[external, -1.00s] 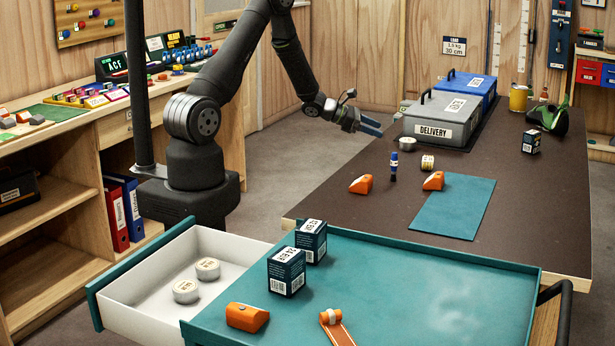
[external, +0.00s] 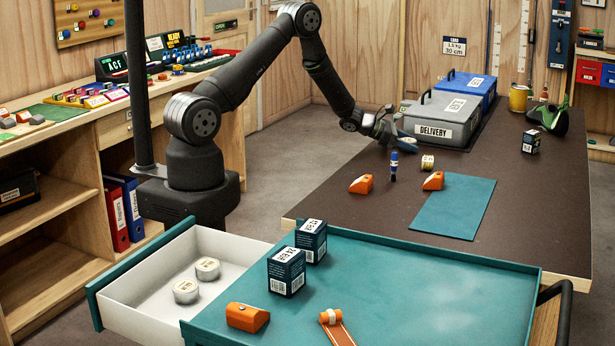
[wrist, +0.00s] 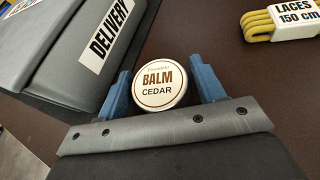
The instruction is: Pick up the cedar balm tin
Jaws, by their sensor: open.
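The cedar balm tin (wrist: 160,86) is a round tin with a white lid reading "BALM CEDAR". In the wrist view it lies on the dark table, between the two blue fingers of my gripper (wrist: 164,86). The fingers are open, with the left one very close to the tin and a gap on the right. In the external view my gripper (external: 398,142) is low over the far left part of the table, beside the grey delivery box, and it hides the tin there.
The grey delivery box (external: 440,117) stands close behind my gripper, with a blue box (external: 468,85) behind it. Yellow laces (wrist: 275,22) lie to the right in the wrist view. Two orange blocks (external: 361,184) sit nearer.

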